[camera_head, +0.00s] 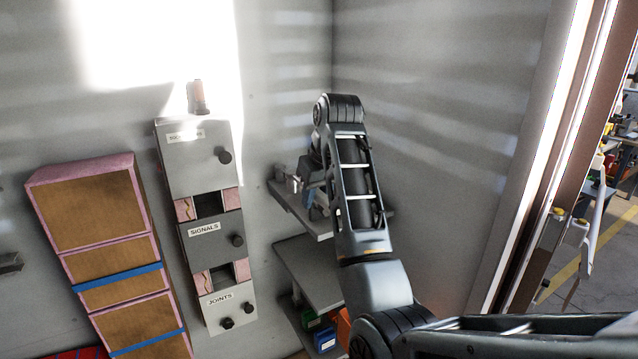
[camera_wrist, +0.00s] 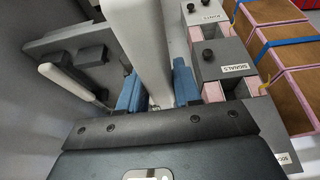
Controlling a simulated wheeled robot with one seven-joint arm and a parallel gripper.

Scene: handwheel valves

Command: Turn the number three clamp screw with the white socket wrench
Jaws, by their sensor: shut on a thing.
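In the wrist view, the blue fingertips of my gripper (camera_wrist: 157,92) are shut on a thick white handle, which looks like the white socket wrench (camera_wrist: 148,40). The handle runs up out of the picture, and its socket end cannot be made out. In the head view, my gripper is mostly hidden behind my arm, by the upper grey shelf (camera_head: 286,206). No clamp screw marked three can be made out in either view.
A second white-handled tool (camera_wrist: 72,86) lies left of my fingers. Grey boxes labelled SIGNALS (camera_head: 207,245) and JOINTS (camera_head: 224,304) with black knobs, and strapped cardboard boxes (camera_head: 90,205), stand left of the shelf. A lower shelf (camera_head: 305,272) sits beneath, with coloured bins below.

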